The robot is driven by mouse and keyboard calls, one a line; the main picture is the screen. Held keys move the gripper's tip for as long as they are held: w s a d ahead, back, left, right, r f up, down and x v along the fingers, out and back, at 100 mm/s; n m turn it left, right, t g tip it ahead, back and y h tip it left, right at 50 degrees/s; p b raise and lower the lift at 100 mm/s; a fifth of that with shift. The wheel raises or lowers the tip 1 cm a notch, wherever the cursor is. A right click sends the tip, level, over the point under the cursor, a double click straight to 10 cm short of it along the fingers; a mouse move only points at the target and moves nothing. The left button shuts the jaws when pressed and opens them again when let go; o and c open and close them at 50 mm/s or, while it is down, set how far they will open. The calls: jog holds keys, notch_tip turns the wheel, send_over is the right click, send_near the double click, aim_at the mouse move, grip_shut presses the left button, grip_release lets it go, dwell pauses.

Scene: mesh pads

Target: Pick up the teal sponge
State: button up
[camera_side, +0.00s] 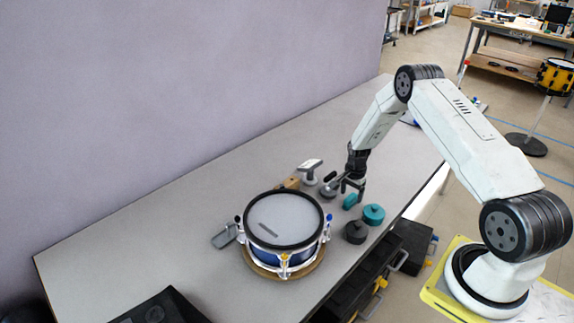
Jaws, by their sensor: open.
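A round teal lidded tin or puck (373,215) sits close by to the right and is a separate thing.
The blue drum (284,221) stands on a round wooden board (262,270) left of the sponge. A dark round puck (355,233) is at the front right. A silver-grey tool (311,167) stands behind.

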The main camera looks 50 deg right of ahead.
jog(key=shift+f, duration=1.15)
grip_shut()
